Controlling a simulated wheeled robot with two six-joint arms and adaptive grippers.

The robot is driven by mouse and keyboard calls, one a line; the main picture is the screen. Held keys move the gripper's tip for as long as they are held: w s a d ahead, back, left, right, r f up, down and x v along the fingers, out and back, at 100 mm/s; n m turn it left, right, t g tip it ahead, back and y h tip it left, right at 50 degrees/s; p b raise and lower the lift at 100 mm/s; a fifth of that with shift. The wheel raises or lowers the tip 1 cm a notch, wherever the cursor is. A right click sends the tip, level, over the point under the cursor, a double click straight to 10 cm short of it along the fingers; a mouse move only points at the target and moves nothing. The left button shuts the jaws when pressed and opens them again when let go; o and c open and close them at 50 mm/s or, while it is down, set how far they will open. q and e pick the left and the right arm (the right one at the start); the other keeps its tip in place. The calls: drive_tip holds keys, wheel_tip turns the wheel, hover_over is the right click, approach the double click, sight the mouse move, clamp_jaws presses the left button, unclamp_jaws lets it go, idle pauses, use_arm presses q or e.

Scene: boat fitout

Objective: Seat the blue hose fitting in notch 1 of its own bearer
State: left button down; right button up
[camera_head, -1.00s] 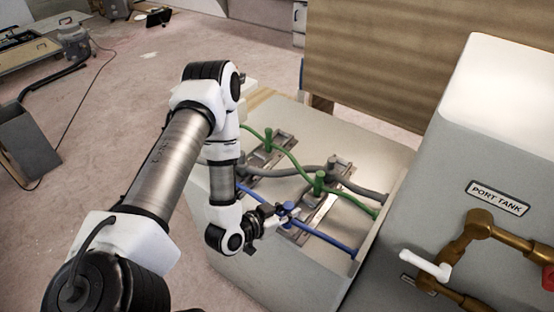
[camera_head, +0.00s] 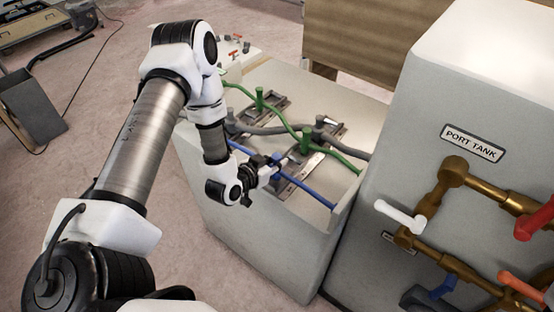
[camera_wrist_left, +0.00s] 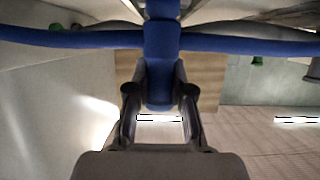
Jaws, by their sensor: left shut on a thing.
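The blue hose fitting (camera_head: 277,159) is on a blue hose that crosses the front of the grey bench top. In the left wrist view the fitting (camera_wrist_left: 160,75) is a blue upright post with the hose running out on both sides. My left gripper (camera_head: 268,168) is shut on this fitting, one finger on each side of it. The front bearer (camera_head: 300,185) is a metal strip with notches, under and behind the fitting. My gripper partly covers it, and I cannot tell which notch is nearest or whether the fitting touches it. My right gripper is not in view.
Green fittings (camera_head: 307,138) on a green hose (camera_head: 335,154) and a grey hose (camera_head: 345,146) cross the bearers close behind. A second bearer (camera_head: 262,113) lies further left. The port tank (camera_head: 440,100) with brass pipes and valve handles rises at the right.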

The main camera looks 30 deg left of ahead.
use_arm(q)
drive_tip(key=shift+a+f, duration=0.1)
drive_tip(key=shift+a, duration=0.1)
drive_tip(key=shift+d, duration=0.2)
drive_tip(key=shift+f+b, duration=0.45)
drive_tip(key=shift+f, duration=0.1)
drive_tip(key=c, duration=0.9)
unclamp_jaws()
drive_tip(key=shift+a, duration=0.1)
drive_tip(key=shift+c, duration=0.2)
drive_tip(key=d+v, duration=0.1)
drive_tip(key=v, duration=1.1)
drive_tip(key=shift+a, duration=0.45)
drive_tip(key=shift+r, duration=0.1)
